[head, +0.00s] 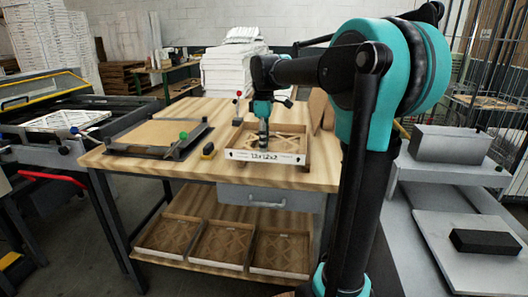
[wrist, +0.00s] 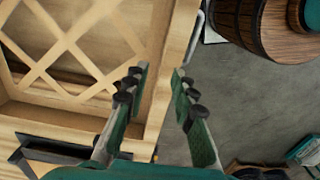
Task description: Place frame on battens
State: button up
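The frame (head: 235,154), a shallow wooden square with lattice bars and a "12x12x2" label on its front, lies on the wooden workbench. In the wrist view its lattice and side wall (wrist: 172,50) fill the left part. My gripper (head: 263,144) points down over the frame in the head view. In the wrist view its two teal fingers (wrist: 160,72) are apart, with the wall's wood showing between the fingertips. Contact with the wall cannot be told. I cannot make out the battens for certain.
Several similar frames (head: 217,243) sit on the lower shelf. A grey bench with a block (head: 448,144) stands right. A wooden barrel (wrist: 270,30) stands beyond the edge.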

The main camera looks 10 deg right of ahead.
notch_tip(320, 180, up, 8)
jog(key=shift+r, duration=0.2)
dwell(0.3)
